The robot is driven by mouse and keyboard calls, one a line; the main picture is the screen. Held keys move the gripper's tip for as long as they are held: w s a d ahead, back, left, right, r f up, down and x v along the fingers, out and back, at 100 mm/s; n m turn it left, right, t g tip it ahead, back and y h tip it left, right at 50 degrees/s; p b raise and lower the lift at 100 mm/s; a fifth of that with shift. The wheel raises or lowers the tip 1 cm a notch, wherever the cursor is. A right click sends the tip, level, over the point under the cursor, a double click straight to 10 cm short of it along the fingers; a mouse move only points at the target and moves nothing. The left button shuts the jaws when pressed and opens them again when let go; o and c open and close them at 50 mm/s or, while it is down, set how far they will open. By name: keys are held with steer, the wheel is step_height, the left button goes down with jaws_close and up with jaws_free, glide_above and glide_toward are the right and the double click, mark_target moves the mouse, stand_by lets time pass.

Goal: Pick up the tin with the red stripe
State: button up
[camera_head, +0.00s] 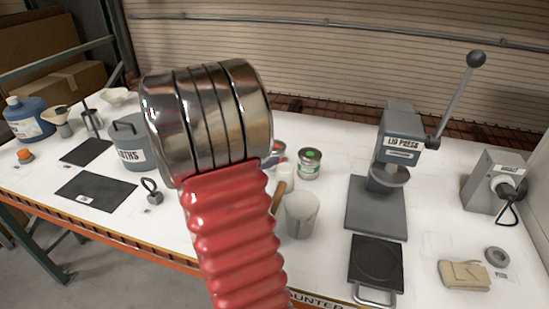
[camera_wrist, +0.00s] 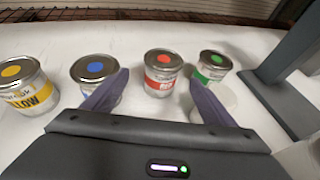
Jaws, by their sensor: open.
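In the wrist view, the tin with the red stripe (camera_wrist: 163,73) stands upright on the white counter, with a red dot on its lid. My gripper (camera_wrist: 158,80) is open, its two dark purple fingers pointing toward the red tin, one to each side of it in the picture. The jaws look empty. The red tin stands beyond the fingers.
A blue-dot tin (camera_wrist: 95,70) is left of the red one, partly behind the left finger; a yellow tin (camera_wrist: 27,85) is farther left. A green tin (camera_wrist: 211,68) is close on the right. A pale cup (camera_head: 302,215) and a lid press (camera_head: 402,150) stand nearby.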

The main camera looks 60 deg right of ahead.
steer(key=x, duration=0.7)
steer(key=shift+s+d+f, duration=0.15)
steer(key=shift+d+f, duration=0.05)
steer(key=shift+d, duration=0.15)
steer(key=shift+x, duration=2.6)
steer(key=shift+s, duration=0.1)
steer(key=c, duration=1.3)
steer(key=shift+r, duration=0.35)
steer(key=shift+r, duration=4.55)
steer(key=shift+r, duration=0.1)
